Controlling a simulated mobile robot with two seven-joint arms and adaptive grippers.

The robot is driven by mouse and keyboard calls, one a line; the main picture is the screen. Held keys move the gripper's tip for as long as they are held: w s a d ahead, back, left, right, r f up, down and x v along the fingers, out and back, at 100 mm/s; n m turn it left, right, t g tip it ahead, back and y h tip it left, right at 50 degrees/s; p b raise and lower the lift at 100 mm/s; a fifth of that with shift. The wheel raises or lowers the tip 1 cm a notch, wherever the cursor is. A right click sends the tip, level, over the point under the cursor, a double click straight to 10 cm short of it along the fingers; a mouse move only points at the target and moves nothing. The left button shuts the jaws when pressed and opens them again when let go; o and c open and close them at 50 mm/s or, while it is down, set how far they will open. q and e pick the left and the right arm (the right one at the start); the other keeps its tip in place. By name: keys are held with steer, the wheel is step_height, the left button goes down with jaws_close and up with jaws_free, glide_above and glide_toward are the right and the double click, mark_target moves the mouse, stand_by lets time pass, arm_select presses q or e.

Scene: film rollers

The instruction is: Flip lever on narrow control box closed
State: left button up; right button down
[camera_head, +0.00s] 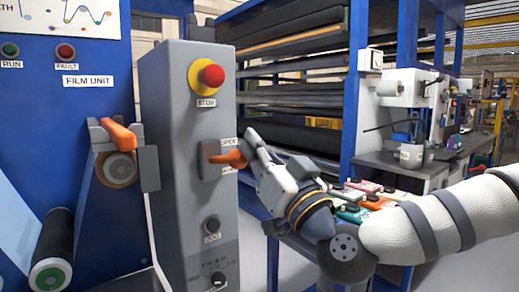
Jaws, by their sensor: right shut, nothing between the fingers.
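The narrow control box (180,130) is a tall grey cabinet left of the middle. Its orange lever (229,158) sits on a grey switch block on the front face, lying roughly level. An OPEN label shows above it; the label below is mostly covered by the lever and too small to read. My right gripper (252,143) reaches in from the right, shut and empty, its fingertips close beside the lever's right end. I cannot tell whether they touch it. My left gripper is out of view.
A red stop button (210,75) on a yellow base sits above the lever; a dark knob (211,224) is below. The blue film unit (85,105) with an orange-handled clamp (118,134) stands left. A rack of dark rollers (300,101) is behind my right arm.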

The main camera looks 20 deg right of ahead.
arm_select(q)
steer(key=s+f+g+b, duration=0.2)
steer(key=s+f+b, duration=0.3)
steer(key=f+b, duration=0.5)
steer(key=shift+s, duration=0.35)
arm_select(e)
step_height(320, 180, down, 10)
steer(key=t, duration=0.3)
steer(key=shift+m+t+y, duration=0.3)
steer(key=shift+t, duration=0.1)
steer(key=shift+a+f, duration=0.1)
steer(key=shift+f, duration=0.1)
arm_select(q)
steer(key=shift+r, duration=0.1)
arm_select(e)
steer(key=shift+r, duration=0.1)
